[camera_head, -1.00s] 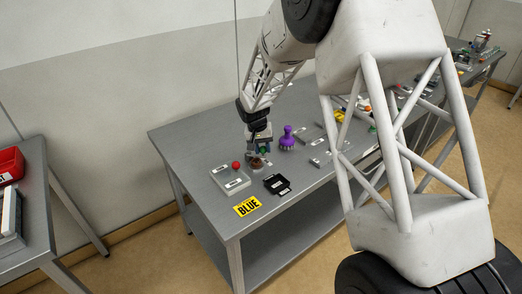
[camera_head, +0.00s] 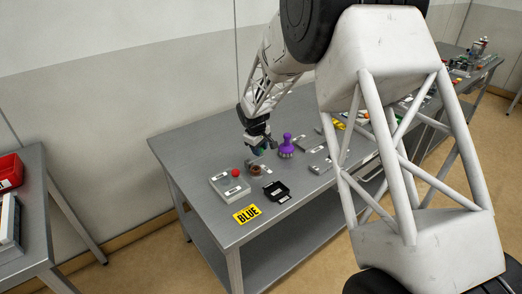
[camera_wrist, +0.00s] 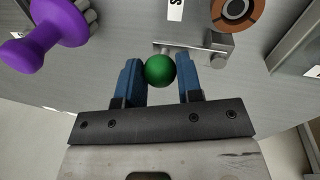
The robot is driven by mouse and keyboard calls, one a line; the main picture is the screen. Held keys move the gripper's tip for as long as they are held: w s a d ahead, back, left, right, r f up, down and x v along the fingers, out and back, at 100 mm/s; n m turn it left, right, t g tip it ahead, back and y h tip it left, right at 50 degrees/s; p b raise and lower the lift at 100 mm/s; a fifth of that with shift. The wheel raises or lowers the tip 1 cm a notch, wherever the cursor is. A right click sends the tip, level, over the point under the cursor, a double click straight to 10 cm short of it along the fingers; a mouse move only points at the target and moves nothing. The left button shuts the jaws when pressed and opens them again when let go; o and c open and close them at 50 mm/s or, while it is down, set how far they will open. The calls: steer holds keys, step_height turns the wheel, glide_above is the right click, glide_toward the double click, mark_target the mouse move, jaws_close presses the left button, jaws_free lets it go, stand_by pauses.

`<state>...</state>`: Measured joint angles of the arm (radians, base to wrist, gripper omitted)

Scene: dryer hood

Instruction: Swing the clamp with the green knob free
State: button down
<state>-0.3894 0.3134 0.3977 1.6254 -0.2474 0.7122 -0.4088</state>
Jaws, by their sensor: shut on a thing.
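The green knob (camera_wrist: 160,71) sits between the blue fingers of my gripper (camera_wrist: 161,82) in the wrist view. My gripper is shut on it, though a slim gap seems to show on the right. The clamp's grey metal bar (camera_wrist: 205,50) lies just beyond the knob, beside a brown ring-shaped part (camera_wrist: 238,12). In the head view my gripper (camera_head: 259,148) is low over the table, behind the brown part (camera_head: 256,170). The knob is small and mostly hidden there.
A purple knobbed tool (camera_head: 287,147) stands close to the right of my gripper. A grey block with a red button (camera_head: 230,186) is at the left.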

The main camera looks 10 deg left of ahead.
steer(key=shift+w+a+n, duration=0.15)
steer(key=shift+a+n, duration=0.05)
steer(key=shift+n, duration=0.3)
steer(key=c, duration=0.8)
jaws_free()
steer(key=shift+r, duration=0.15)
steer(key=shift+s+a+r, duration=0.1)
steer(key=shift+s+r, duration=0.1)
steer(key=shift+r, duration=1.05)
steer(key=shift+s+a+r, duration=0.15)
steer(key=shift+s+r, duration=0.1)
steer(key=shift+r, duration=0.95)
steer(key=shift+s+a+r, duration=0.1)
steer(key=shift+s+r, duration=0.1)
steer(key=shift+r, duration=1.05)
steer(key=shift+r, duration=0.1)
